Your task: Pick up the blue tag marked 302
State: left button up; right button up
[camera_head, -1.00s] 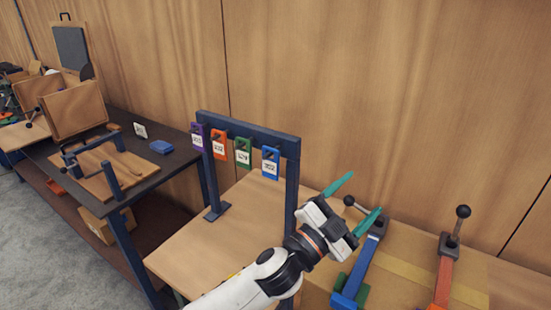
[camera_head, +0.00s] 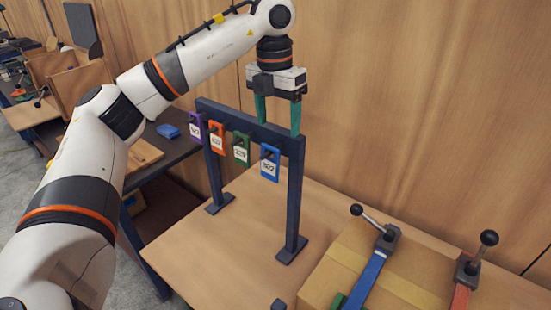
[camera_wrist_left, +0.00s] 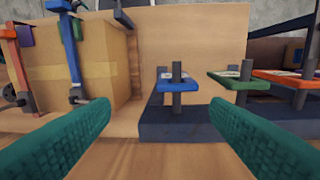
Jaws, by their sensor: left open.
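The blue tag (camera_head: 270,163), marked 302, hangs at the right end of a dark blue rack (camera_head: 292,144), beside the green, orange and purple tags. In the left wrist view the blue tag (camera_wrist_left: 177,86) is seen edge-on on its peg, ahead between the two fingers. My left gripper (camera_head: 278,122) is open and empty, its teal fingers pointing down at the rack's top bar, above and apart from the blue tag. The fingers also show in the left wrist view (camera_wrist_left: 158,150). My right gripper is not in view.
The green tag (camera_head: 241,148) hangs close to the left of the blue one, then the orange tag (camera_head: 217,137) and purple tag (camera_head: 196,126). A cardboard box (camera_head: 345,262) with lever clamps stands right of the rack. The wooden tabletop (camera_head: 225,240) before the rack is clear.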

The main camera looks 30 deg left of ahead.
aim_at(270, 150)
pick_arm(q)
jog(key=shift+s+a+r+y, duration=0.1)
jog(key=shift+a+r+y, duration=0.1)
jog(key=shift+a, duration=0.2)
jog(key=shift+s+a+r+y, duration=0.1)
jog(key=shift+a+r, duration=0.05)
jog(key=shift+a, duration=0.25)
jog(key=shift+a+f+n, duration=0.15)
jog(key=shift+f+n, duration=0.15)
notch_tip(270, 150, down, 6)
jog(key=shift+r+p, duration=0.2)
jog(key=shift+p, duration=0.35)
notch_tip(270, 150, down, 5)
jog(key=p, duration=0.3)
jog(key=shift+f, duration=0.25)
jog(key=c, duration=1)
